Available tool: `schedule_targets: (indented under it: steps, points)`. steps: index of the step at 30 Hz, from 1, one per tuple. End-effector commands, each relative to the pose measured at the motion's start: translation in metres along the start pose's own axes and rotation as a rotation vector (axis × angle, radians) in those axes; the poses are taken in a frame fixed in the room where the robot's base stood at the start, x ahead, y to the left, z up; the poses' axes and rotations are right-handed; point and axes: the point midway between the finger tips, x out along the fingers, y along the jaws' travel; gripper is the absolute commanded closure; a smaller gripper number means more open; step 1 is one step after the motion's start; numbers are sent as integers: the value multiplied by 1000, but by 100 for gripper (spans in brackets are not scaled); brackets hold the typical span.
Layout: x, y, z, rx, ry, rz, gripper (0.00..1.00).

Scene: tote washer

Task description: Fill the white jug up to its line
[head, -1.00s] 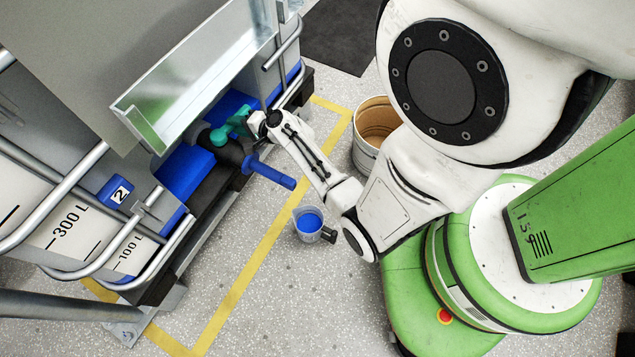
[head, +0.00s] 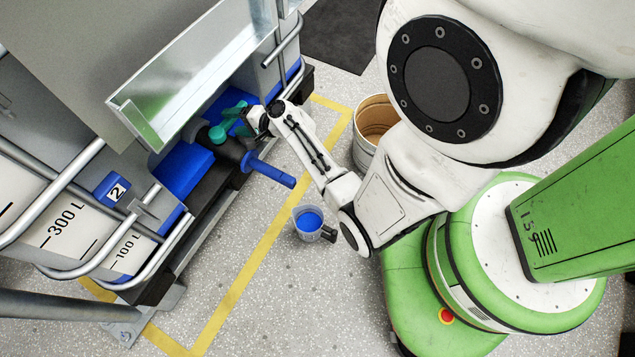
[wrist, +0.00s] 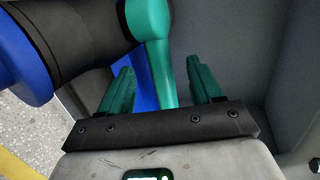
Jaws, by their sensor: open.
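The white jug (head: 306,226) stands upright on the floor with blue liquid (head: 309,221) inside and a dark handle at its right. Its line cannot be made out. Above and left of it, a blue spout (head: 270,171) sticks out from the dark valve body (head: 232,150) of the tank; no stream shows. The teal valve handle (wrist: 153,55) rises from the dark pipe in the wrist view. My gripper (wrist: 160,72) is open, its teal fingers one on each side of the handle, with gaps visible. In the head view, my gripper (head: 243,115) is at the valve, partly hidden.
The caged tank (head: 70,225) with 300 L and 100 L marks fills the left. A metal tray (head: 190,75) overhangs the valve. A beige bucket (head: 365,150) stands behind my arm. A yellow floor line (head: 240,270) passes left of the jug; the floor in front is clear.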

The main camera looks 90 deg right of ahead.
Motion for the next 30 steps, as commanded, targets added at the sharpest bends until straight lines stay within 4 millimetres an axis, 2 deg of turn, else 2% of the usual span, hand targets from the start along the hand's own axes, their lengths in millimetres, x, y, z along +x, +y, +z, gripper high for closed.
schedule_targets:
  steps: [24, 30]
  points:
    - [-59, 0, 0, 1, 1, 1, 36]
    - [-68, 0, 0, 1, 0, 0, 36]
